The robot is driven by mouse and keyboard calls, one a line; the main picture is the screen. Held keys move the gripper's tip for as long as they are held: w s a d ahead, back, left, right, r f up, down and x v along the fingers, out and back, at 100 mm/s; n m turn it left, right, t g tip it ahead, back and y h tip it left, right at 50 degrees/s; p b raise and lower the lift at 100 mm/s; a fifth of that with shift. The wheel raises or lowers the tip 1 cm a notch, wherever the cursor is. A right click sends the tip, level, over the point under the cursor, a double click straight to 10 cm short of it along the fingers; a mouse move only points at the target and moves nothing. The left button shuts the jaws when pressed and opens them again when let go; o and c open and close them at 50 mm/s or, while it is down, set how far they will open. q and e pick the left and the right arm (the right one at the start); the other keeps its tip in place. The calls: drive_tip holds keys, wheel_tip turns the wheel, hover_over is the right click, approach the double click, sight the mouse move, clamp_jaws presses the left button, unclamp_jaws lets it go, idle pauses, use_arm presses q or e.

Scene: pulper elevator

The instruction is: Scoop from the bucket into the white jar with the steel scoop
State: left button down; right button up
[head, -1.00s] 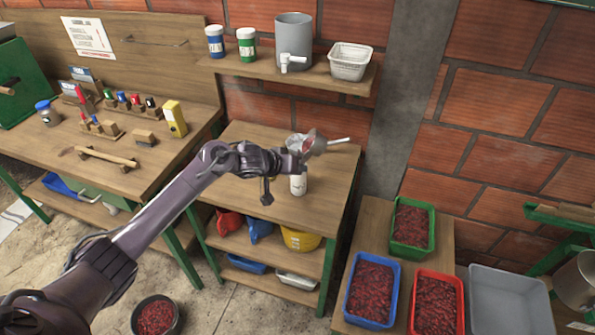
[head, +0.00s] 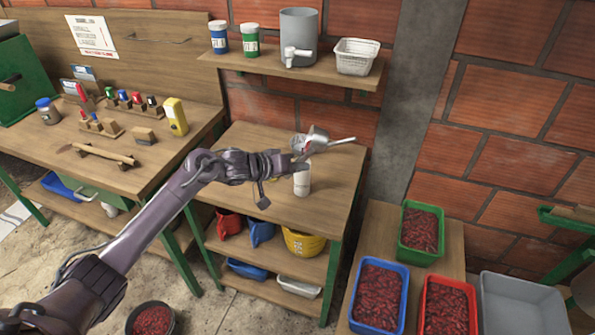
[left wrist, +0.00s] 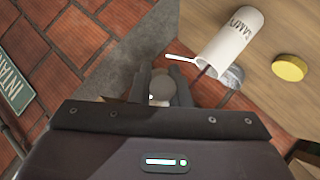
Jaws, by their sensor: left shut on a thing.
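My left gripper (head: 303,157) is shut on the steel scoop (head: 313,142) above the middle table. The scoop's bowl looks tilted, with a little red beside it. In the left wrist view a grey rounded part of it (left wrist: 161,88) shows between the fingers; the rest is hidden. The white jar (head: 302,181) stands upright on the table just below the gripper in the head view. In the left wrist view the jar (left wrist: 232,40) shows its lettering. The bucket (head: 131,318), dark and holding red cherries, is on the floor at bottom left. My right gripper is out of view.
A light handle (head: 342,141) shows right of the scoop. A yellow lid (left wrist: 290,67) lies near the jar. A wall shelf (head: 300,72) is behind. Green, blue and red trays of cherries and an empty grey tray (head: 525,300) stand at right.

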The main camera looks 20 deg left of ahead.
use_arm(q)
drive_tip(key=shift+f, duration=0.2)
drive_tip(key=shift+a+f+h+b, duration=0.15)
drive_tip(key=shift+f+h+b, duration=0.1)
drive_tip(key=shift+h+b, duration=0.25)
drive_tip(key=n+t+h+b, duration=0.2)
drive_tip(key=a+n+t+h+b, duration=0.1)
drive_tip(key=n+t+h+b, duration=0.1)
drive_tip(key=t+h+b, duration=0.1)
drive_tip(key=shift+s+a+n, duration=0.15)
drive_tip(key=shift+n, duration=0.15)
drive_tip(key=shift+r, duration=0.1)
idle(1.0)
